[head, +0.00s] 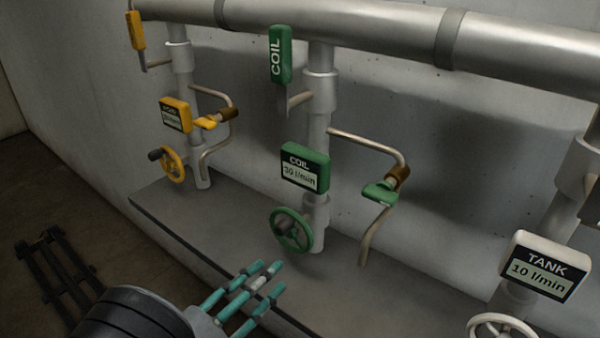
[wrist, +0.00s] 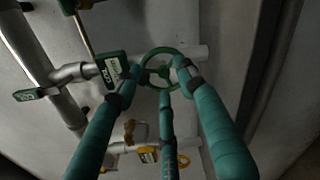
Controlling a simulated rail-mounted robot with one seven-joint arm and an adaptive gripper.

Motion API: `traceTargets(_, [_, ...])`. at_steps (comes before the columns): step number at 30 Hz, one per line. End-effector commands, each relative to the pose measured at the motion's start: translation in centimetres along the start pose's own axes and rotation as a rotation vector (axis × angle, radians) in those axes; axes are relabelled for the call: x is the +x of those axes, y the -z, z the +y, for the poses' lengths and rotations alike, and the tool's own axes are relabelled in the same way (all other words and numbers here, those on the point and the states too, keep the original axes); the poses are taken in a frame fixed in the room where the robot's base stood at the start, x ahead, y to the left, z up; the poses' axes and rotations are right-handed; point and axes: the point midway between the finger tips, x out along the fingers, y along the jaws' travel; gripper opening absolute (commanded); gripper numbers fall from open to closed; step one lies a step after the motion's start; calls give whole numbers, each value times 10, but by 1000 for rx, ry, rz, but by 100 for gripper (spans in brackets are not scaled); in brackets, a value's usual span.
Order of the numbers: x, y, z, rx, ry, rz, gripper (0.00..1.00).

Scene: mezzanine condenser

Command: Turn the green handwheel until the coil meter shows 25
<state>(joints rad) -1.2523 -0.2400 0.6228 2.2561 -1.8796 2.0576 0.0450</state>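The green handwheel (head: 291,232) sits low on the middle pipe, under the green coil meter (head: 304,168). The coil meter's display appears to read 30 l/min. My gripper (head: 266,277) has teal fingers, spread apart and empty, below and slightly left of the handwheel in the head view, with a visible gap to it. In the wrist view the handwheel (wrist: 160,70) lies ahead between the fingertips, which overlap parts of its rim. The coil meter (wrist: 113,68) shows to its left, turned sideways.
A green COIL tag (head: 281,55) and a green-handled valve (head: 380,192) are on the same pipe. A yellow handwheel (head: 173,165) and yellow meter (head: 174,115) stand left. A white TANK meter (head: 542,267), reading 10 l/min, and white wheel (head: 502,326) stand right. A grey ledge (head: 225,220) runs below.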

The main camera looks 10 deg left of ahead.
Motion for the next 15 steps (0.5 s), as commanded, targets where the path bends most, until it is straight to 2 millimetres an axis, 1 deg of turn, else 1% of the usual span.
traceTargets(11, [0, 0, 0, 0, 0, 0, 39])
traceTargets(13, [0, -3, 4, 0, 0, 0, 39])
traceTargets(15, [1, -10, 14, 1, 1, -2, 39])
